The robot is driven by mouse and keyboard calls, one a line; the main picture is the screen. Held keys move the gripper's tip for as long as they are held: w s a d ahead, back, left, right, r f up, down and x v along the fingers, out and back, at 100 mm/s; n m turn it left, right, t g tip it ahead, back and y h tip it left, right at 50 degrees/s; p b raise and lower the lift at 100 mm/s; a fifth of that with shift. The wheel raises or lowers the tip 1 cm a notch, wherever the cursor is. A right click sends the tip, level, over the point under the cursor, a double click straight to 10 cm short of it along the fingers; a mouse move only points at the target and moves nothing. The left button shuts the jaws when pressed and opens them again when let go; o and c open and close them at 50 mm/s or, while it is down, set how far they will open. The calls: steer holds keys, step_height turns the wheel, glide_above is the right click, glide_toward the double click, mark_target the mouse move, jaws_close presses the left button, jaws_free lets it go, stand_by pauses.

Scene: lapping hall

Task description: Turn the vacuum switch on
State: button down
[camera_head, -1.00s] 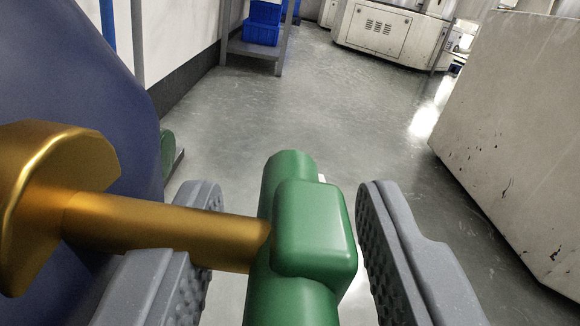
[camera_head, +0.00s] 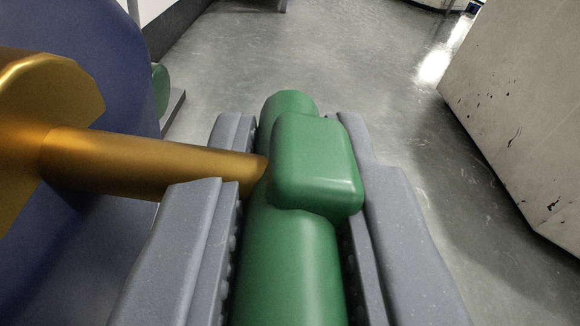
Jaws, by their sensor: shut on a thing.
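The switch shows as a green handle (camera_head: 290,245) with a blocky green knob (camera_head: 315,165) on a brass shaft (camera_head: 140,163). The shaft runs left to a round brass hub (camera_head: 45,115) in front of a large dark blue body (camera_head: 105,50). My gripper (camera_head: 295,150) has its two grey fingers on either side of the green handle and is shut on it. The brass shaft passes over the left finger to the handle. The handle's lower end runs out of the bottom of the view.
A worn off-white cabinet (camera_head: 525,110) stands at the right. The grey floor (camera_head: 340,50) between it and the handle is clear. A small green round thing (camera_head: 160,88) shows behind the blue body at the left.

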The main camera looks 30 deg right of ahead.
steer(key=g+p, duration=0.1)
steer(key=r+g+y+p, duration=0.1)
steer(key=g+p, duration=0.1)
steer(key=shift+w, duration=0.1)
steer(key=g+y+p, duration=0.1)
steer(key=g+p, duration=0.2)
steer(key=shift+f, duration=0.15)
steer(key=g+y+p, duration=0.1)
steer(key=g+p, duration=0.2)
steer(key=p, duration=0.4)
steer(key=shift+a, duration=0.1)
steer(key=shift+f+g+p, duration=0.15)
steer(key=shift+g+p, duration=0.35)
steer(key=shift+p, duration=0.45)
steer(key=c, duration=1.3)
jaws_free()
steer(key=shift+f, duration=0.1)
steer(key=shift+c, duration=0.2)
steer(key=v, duration=1.3)
steer(key=shift+s+r, duration=0.2)
steer(key=shift+r, duration=0.1)
